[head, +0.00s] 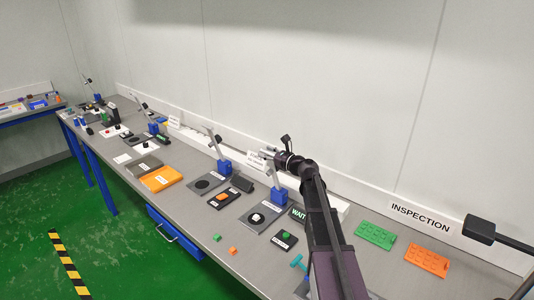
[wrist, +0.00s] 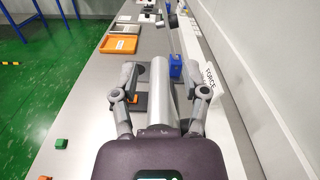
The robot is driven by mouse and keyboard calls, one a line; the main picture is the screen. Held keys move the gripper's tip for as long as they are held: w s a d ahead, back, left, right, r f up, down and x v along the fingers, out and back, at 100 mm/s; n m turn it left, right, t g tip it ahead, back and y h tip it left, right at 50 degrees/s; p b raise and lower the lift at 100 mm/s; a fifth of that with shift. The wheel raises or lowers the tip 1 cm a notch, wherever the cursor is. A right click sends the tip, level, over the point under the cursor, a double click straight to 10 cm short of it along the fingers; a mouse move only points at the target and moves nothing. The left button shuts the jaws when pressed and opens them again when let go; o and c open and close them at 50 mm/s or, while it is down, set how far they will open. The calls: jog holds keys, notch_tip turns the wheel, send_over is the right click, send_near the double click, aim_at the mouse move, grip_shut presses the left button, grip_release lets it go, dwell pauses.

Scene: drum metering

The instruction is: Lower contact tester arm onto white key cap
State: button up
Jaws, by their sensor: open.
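The white key cap (head: 256,217) sits on a dark grey plate (head: 262,224) in the head view. My gripper (head: 268,152) is open, raised above the bench by the tester. In the wrist view my gripper (wrist: 160,97) has its two fingers spread around a thick grey bar (wrist: 160,85), which looks like the raised tester arm. I see gaps on both sides of the bar. The key cap is not visible in the wrist view.
A similar tester with a blue base (head: 224,166) and raised lever stands to the left. A WAIT display (head: 298,213) and a green-button box (head: 286,240) are near the cap. Small green (head: 217,237) and orange (head: 233,251) cubes lie at the front edge.

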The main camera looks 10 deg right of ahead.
jog(key=shift+c, duration=0.3)
grip_shut()
